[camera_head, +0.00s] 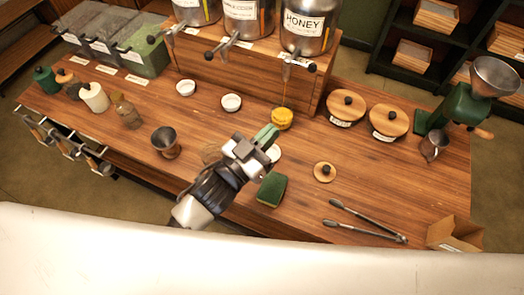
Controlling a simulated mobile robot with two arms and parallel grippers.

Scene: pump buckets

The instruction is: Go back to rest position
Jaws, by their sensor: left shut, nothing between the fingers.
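My left gripper (268,137) is over the middle of the wooden counter (330,220), its arm coming in from the lower left. Its green-tipped fingers are shut with nothing between them. They point toward a small bowl with yellow contents (282,121), in front of the gripper in this view. A thin amber strand hangs from the spout of the HONEY bucket (303,32) down toward that bowl. My right gripper is not in view.
White dishes (185,88) (231,103) stand left of the yellow one; a light dish (273,154) is partly hidden by my gripper. A green sponge (271,190), metal cup (166,142), round lids (347,106) and tongs (368,221) lie around. A grinder (466,105) stands right.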

